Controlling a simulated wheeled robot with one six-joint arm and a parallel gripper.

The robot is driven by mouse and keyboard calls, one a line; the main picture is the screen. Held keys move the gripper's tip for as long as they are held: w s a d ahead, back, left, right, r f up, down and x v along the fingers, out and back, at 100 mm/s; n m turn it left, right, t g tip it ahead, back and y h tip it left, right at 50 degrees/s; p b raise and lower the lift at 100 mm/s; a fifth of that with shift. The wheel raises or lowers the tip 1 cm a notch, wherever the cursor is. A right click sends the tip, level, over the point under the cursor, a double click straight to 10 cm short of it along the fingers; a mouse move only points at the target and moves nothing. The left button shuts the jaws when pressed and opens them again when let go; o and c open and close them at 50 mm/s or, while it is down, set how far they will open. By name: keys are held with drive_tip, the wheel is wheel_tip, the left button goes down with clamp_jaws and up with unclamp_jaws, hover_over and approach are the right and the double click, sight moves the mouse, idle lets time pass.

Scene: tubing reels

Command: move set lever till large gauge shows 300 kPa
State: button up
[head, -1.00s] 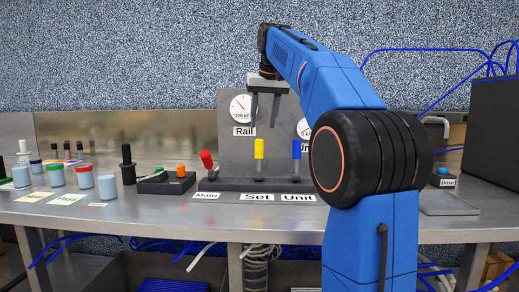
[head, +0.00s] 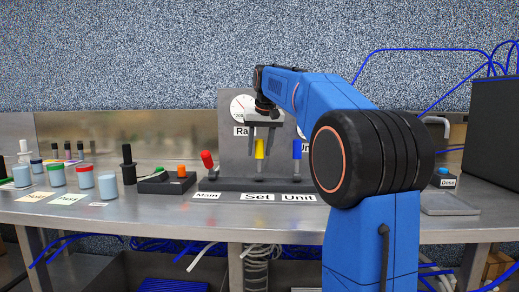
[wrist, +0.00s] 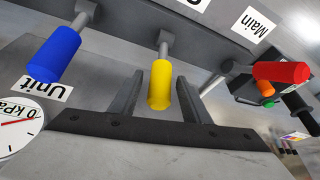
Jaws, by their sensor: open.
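The yellow set lever (head: 260,148) stands about upright above the Set label (head: 257,197). My gripper (head: 262,146) is open, pointing down, with one finger on each side of the yellow handle in the head view. In the wrist view the yellow handle (wrist: 160,85) shows between the two fingers (wrist: 160,70), with gaps on both sides; contact is not visible. The large round Rail gauge (head: 241,106) is partly covered by my gripper, and its reading is not legible now.
A red lever (head: 207,160) at Main leans left. A blue lever (head: 297,149) at Unit stands close on the right. The Unit gauge (wrist: 14,128) is mostly hidden by my arm in the head view. A black block (head: 165,183) with coloured buttons and several jars stand left.

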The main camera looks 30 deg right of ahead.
clamp_jaws()
drive_tip(key=shift+s+a+t+h, duration=0.4)
drive_tip(key=shift+s+t, duration=0.2)
drive_tip(key=shift+t, duration=0.05)
drive_tip(key=shift+s+a+t+h, duration=0.4)
drive_tip(key=shift+s+t, duration=0.15)
drive_tip(key=shift+t, duration=0.1)
unclamp_jaws()
drive_tip(key=shift+r, duration=0.15)
drive_tip(key=v, duration=1.7)
